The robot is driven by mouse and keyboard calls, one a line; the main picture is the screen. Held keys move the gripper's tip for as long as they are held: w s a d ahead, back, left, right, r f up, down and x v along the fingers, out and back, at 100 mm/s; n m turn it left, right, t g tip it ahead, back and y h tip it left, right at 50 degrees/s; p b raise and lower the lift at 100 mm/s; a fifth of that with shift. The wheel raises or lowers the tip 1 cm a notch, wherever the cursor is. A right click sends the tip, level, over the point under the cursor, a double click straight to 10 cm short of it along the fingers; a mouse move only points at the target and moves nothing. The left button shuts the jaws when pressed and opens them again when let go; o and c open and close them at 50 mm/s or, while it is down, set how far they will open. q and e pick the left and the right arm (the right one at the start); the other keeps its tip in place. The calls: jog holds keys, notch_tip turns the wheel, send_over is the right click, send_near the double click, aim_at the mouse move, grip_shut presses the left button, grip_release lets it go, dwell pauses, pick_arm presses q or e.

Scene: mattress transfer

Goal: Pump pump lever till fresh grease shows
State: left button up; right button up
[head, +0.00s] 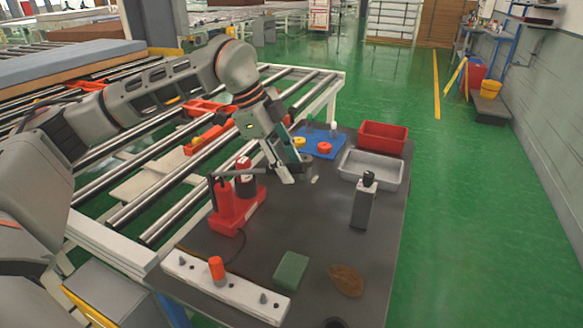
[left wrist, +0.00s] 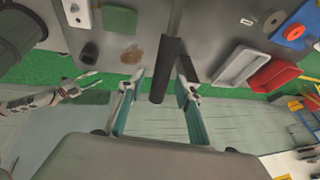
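A red grease pump (head: 232,209) stands on the dark table top, left of its middle. Its dark lever (head: 226,174) runs from the pump's top to the right, towards my left gripper (head: 282,175). In the left wrist view this gripper (left wrist: 158,92) has its fingers apart. A dark bar (left wrist: 165,72) shows between them, nearer the right finger; it looks like the lever's handle, but contact is unclear. A white block (head: 245,295) with an orange cap (head: 216,267) and small fittings lies at the near edge. I see no grease clearly. My right gripper (left wrist: 88,85) looks open and empty.
A dark bottle (head: 362,205), a grey tray (head: 372,170), a red bin (head: 383,136) and a blue mat (head: 320,145) are right and behind. A green sponge (head: 291,272) and brown patch (head: 347,280) lie nearer. A roller conveyor (head: 165,215) borders the table's left.

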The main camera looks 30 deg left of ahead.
pick_arm(q)
jog(key=shift+x, duration=0.8)
jog(key=shift+r, duration=0.1)
grip_shut()
jog(key=shift+d+f, duration=0.1)
jog(key=shift+f, duration=0.15)
notch_tip(320, 180, down, 11)
jog(key=d+y+b, duration=0.1)
jog(key=y, duration=0.3)
jog(key=shift+d+g+y+b, duration=0.2)
jog(key=shift+g+y+b, duration=0.1)
jog(key=shift+y+b, duration=0.1)
jog(key=shift+s, duration=0.15)
